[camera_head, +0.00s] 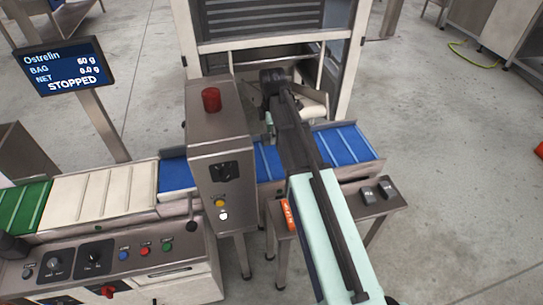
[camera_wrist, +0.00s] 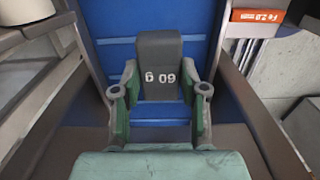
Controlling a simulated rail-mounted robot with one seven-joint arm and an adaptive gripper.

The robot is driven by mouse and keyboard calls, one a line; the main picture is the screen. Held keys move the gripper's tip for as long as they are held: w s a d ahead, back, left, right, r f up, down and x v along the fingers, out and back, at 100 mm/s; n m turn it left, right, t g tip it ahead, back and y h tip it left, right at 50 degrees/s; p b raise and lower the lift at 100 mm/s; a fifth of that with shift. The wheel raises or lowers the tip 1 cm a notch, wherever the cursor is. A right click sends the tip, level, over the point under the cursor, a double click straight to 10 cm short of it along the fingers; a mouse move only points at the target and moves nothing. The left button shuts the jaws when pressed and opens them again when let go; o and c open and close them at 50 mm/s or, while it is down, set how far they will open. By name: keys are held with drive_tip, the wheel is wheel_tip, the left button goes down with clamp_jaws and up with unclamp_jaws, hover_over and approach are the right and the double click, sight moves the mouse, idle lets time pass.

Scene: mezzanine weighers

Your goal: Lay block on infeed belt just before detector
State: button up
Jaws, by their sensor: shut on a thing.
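The block (camera_wrist: 158,65) is dark grey with "60 g" in white, which reads upside down in the wrist view. My gripper (camera_wrist: 158,88) has its green-padded fingers shut on the block's two sides. The blue infeed belt (camera_wrist: 160,112) lies beneath the block; whether they touch cannot be told. In the head view the infeed belt (camera_head: 348,146) runs into the right side of the steel detector (camera_head: 222,165), which has a red beacon on top. My gripper (camera_head: 268,120) is over the belt just right of the detector, mostly hidden by my arm. The block is hidden there.
Left of the detector are a white belt section (camera_head: 100,195), a green belt (camera_head: 22,207) and a control panel (camera_head: 120,255). A tall framed cabinet (camera_head: 265,25) stands behind the belt.

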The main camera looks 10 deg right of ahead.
sight(272, 164)
wheel_tip(272, 164, down, 12)
drive_tip(key=shift+f+p, duration=0.15)
drive_tip(key=shift+p, duration=1)
drive_tip(key=shift+f, duration=0.15)
drive_tip(key=o, duration=1.1)
drive_tip(key=shift+o, duration=0.2)
wheel_tip(272, 164, up, 12)
drive_tip(key=b, duration=0.3)
